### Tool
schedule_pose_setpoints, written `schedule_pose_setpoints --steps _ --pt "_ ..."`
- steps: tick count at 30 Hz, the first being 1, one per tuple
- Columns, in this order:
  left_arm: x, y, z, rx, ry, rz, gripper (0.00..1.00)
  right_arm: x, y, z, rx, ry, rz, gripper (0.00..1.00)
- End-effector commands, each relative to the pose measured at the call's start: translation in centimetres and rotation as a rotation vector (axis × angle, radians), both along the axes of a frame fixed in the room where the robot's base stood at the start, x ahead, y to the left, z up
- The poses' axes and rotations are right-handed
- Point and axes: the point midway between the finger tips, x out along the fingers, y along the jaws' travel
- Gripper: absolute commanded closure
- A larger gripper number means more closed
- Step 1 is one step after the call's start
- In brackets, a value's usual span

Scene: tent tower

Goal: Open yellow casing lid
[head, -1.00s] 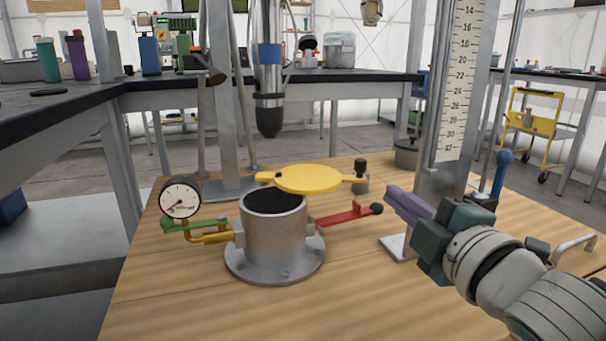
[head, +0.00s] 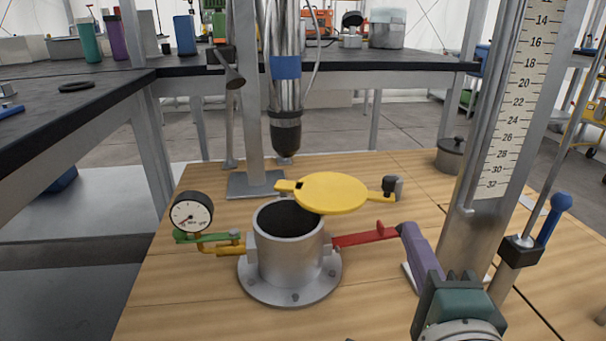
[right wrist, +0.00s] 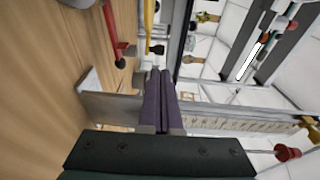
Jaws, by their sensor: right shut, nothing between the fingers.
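The yellow lid (head: 330,193) is a flat disc with a tab on its left and an arm on its right ending at a dark knob or pivot (head: 391,187). It sits swung to the right of the grey metal casing (head: 290,255), whose dark round opening (head: 285,215) shows partly uncovered. A red lever (head: 362,239) sticks out from the casing's right side. My right gripper (head: 407,230) has purple fingers, shut and empty; in the head view their tips overlap the lever's outer end. Contact is unclear. In the right wrist view the fingers (right wrist: 160,88) are together, with the red lever (right wrist: 112,35) beyond them. My left gripper is out of view.
A pressure gauge (head: 191,213) and green lever (head: 203,238) are on the casing's left. A probe (head: 286,130) hangs above. A ruled column (head: 500,150) and a blue-handled lever (head: 553,220) stand at the right. The table's front left is clear.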

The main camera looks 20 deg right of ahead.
Motion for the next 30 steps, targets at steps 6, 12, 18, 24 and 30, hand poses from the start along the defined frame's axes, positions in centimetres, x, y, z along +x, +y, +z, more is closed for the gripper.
schedule_pose_setpoints --steps 6,12,18,24,30 --pt "0.0 0.0 -0.9 0.001 0.001 0.0 1.0 4.5 -2.1 -0.3 -0.003 -0.003 0.001 1.0" --pt "0.0 0.0 -1.6 0.0 0.0 0.001 1.0 7.6 -3.6 -0.4 -0.003 -0.003 0.001 1.0" --pt "0.0 -0.1 -1.9 -0.004 0.001 0.004 1.0 9.1 -4.3 -0.4 -0.004 0.0 0.002 1.0" --pt "0.0 -0.2 -1.9 -0.01 0.0 0.007 1.0 9.3 -4.4 -0.4 -0.004 0.001 0.002 1.0" --pt "0.0 -0.2 -1.9 -0.011 0.001 0.007 1.0 9.4 -4.4 -0.4 -0.004 0.001 0.002 1.0"
